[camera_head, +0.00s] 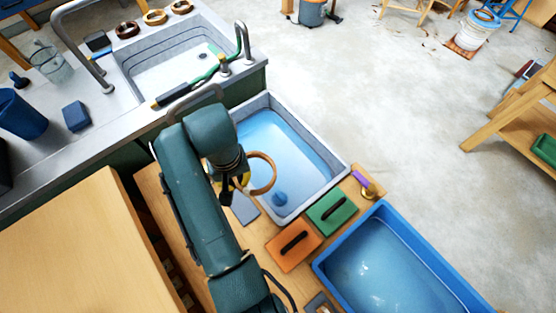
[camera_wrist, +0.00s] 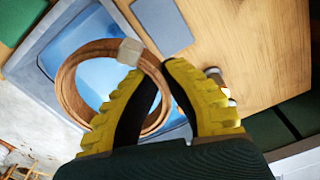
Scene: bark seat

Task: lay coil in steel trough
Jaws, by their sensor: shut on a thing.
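A brown ring-shaped coil (camera_head: 264,173) with a pale band is held in my gripper (camera_head: 243,181). In the wrist view the coil (camera_wrist: 70,92) passes between the yellow-padded fingers of my gripper (camera_wrist: 160,78), which are shut on its edge. The grey steel trough (camera_head: 334,157), holding blue water, is below the coil. Its rim also shows behind the coil in the wrist view (camera_wrist: 43,45). In the head view the coil overlaps the trough's near left part and appears raised above it.
A blue tub (camera_head: 325,268) of water stands at the lower right. Green (camera_head: 333,210) and orange (camera_head: 294,246) blocks with dark handles lie beside the trough. A sink (camera_head: 165,75) with a hose is behind left. More rings (camera_head: 155,17) lie beyond the sink.

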